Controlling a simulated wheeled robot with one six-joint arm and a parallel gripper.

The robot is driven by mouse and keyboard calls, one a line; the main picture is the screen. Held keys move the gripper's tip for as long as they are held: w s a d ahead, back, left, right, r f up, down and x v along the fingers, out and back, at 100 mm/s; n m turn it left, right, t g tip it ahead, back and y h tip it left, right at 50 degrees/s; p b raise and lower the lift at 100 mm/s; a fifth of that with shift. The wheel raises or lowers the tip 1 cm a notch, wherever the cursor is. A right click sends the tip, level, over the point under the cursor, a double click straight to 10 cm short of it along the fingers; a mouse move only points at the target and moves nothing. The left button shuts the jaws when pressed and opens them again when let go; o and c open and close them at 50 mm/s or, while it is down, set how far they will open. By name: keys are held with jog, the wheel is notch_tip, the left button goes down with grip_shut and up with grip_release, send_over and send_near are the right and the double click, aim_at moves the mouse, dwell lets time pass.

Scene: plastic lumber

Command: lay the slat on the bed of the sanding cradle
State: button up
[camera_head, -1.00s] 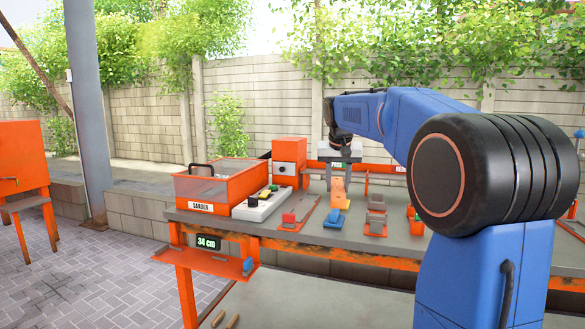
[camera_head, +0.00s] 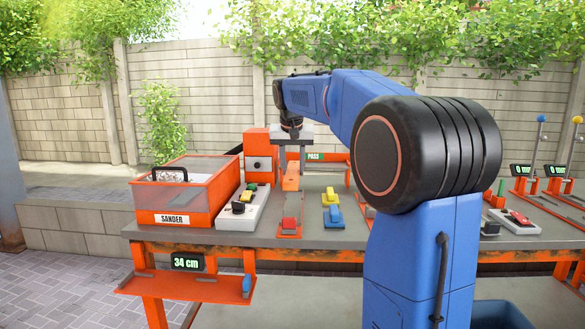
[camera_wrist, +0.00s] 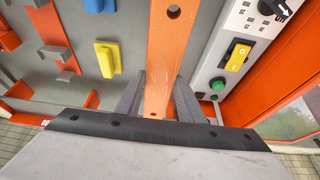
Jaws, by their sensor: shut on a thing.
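The slat (camera_wrist: 163,65) is a narrow orange strip with a round hole near one end. My gripper (camera_wrist: 157,97) is shut on it, one finger on each side. In the head view the slat (camera_head: 291,178) hangs below my gripper (camera_head: 292,153), seen nearly end-on over the table.
The orange box marked SANDER (camera_head: 190,190) and a control panel (camera_head: 243,210) stand left of the slat. A yellow block (camera_head: 330,197) and a blue block (camera_head: 334,215) stand to the right. An orange ledge with a 34 cm display (camera_head: 188,262) projects in front.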

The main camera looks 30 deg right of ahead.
jog(key=shift+f, duration=0.1)
send_over(293, 204)
jog(key=s+a, duration=0.1)
jog(key=s, duration=0.1)
jog(key=shift+w+f, duration=0.1)
jog(key=shift+f, duration=4.1)
jog(key=shift+f, duration=0.65)
jog(key=o, duration=1.3)
jog(key=shift+o, duration=0.2)
jog(key=v, duration=1.7)
jog(key=shift+r, duration=0.2)
